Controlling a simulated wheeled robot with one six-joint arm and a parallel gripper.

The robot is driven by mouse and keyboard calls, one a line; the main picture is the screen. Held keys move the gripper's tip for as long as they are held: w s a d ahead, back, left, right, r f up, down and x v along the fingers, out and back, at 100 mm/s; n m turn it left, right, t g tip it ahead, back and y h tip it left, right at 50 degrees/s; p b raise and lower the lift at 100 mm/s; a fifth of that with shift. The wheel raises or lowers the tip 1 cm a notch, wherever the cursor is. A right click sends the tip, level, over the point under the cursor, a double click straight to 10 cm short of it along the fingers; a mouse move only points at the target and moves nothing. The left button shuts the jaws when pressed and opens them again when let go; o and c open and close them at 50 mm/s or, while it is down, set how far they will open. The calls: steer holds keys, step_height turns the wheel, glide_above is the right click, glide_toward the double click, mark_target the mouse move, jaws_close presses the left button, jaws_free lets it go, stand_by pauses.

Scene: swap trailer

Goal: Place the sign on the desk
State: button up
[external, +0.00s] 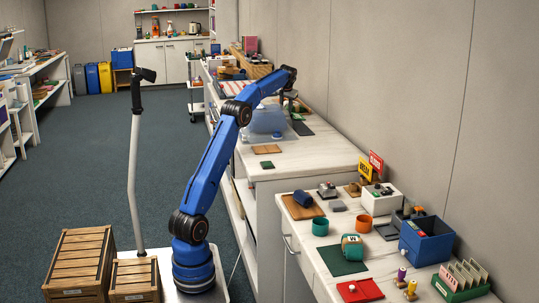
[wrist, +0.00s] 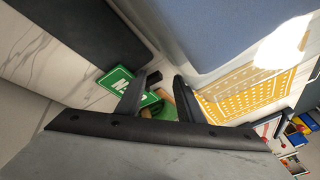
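A green sign (wrist: 118,82) with white lettering shows in the wrist view, just left of my gripper's left finger and partly hidden by it. More green and a brown edge show between and beyond my fingers. My gripper (wrist: 160,78) has its two dark fingers apart, with nothing seen clamped between them. In the external view my gripper (external: 289,101) is over the far part of the white desk (external: 310,153), beside a blue-grey panel (external: 268,121). A yellow sign (external: 365,168) and a red sign (external: 376,162) stand at the right by the wall.
A perforated yellow sheet (wrist: 250,92) lies right of my fingers. The nearer counter carries cups, a green mat (external: 342,260), a red tray (external: 360,290) and a blue bin (external: 427,242).

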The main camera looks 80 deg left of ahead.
mark_target(294, 116)
steer(key=shift+s+a+r+m+t+h, duration=0.2)
steer(key=shift+a+m+t+h, duration=0.25)
steer(key=shift+m, duration=0.55)
steer(key=shift+a+r+m+t+h, duration=0.2)
steer(key=shift+r+m+t+h, duration=0.1)
steer(key=shift+m, duration=0.3)
steer(key=shift+a+r+m+t+h, duration=0.15)
steer(key=shift+r+m+h, duration=0.1)
steer(key=shift+m, duration=0.35)
steer(key=m, duration=0.1)
steer(key=r+m+h, duration=0.1)
steer(key=shift+s+a+m+t, duration=0.2)
steer(key=shift+m+t, duration=0.1)
steer(key=shift+t, duration=0.1)
steer(key=shift+w+a+f+m+t+h, duration=0.15)
steer(key=shift+w+f+m, duration=0.25)
steer(key=shift+f, duration=0.55)
steer(key=shift+w+f+m+t+h, duration=0.2)
steer(key=shift+w+f+m, duration=0.2)
steer(key=shift+f, duration=0.55)
steer(key=shift+w+a+f+m+t+h, duration=0.15)
steer(key=shift+w+f+m, duration=0.25)
steer(key=shift+f, duration=0.55)
steer(key=shift+w+d, duration=0.1)
jaws_close()
steer(key=shift+r, duration=0.1)
